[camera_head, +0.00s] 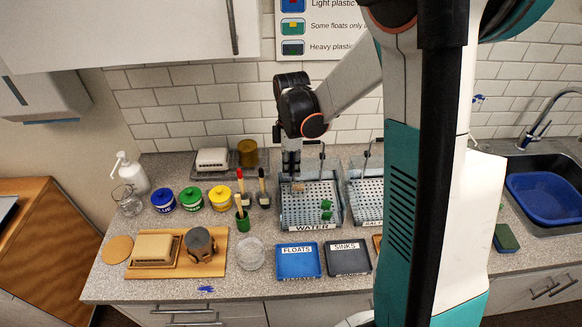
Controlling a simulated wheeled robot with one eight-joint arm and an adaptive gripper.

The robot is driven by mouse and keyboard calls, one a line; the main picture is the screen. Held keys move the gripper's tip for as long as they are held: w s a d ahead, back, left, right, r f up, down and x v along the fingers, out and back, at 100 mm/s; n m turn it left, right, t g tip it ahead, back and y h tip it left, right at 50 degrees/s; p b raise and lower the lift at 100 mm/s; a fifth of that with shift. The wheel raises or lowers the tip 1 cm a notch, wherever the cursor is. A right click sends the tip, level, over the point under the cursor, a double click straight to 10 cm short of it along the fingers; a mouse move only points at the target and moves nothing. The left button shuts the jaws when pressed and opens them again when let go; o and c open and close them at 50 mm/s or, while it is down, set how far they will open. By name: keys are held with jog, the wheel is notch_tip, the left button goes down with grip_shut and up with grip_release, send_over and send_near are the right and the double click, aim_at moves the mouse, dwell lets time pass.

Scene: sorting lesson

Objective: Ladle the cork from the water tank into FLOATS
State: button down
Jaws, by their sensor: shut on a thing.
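The water tank (284,211) is a clear-walled tray with a perforated floor and a WATER label, in the middle of the counter. My gripper (291,174) points down over its back left part. It is shut, and the small tan block at its fingertips (298,187) looks like the cork. The jaws hide part of the hold, and I cannot make out a ladle. The blue FLOATS tray (298,263) stands in front of the tank and looks empty.
A dark SINKS tray (348,258) stands right of FLOATS. A second perforated tank (367,211) is right of the water tank, partly behind my arm. Thin wire hooks rise behind both tanks.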

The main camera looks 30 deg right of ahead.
jog(key=shift+r+p, duration=3.75)
jog(key=shift+r, duration=2.45)
jog(key=shift+a, duration=0.1)
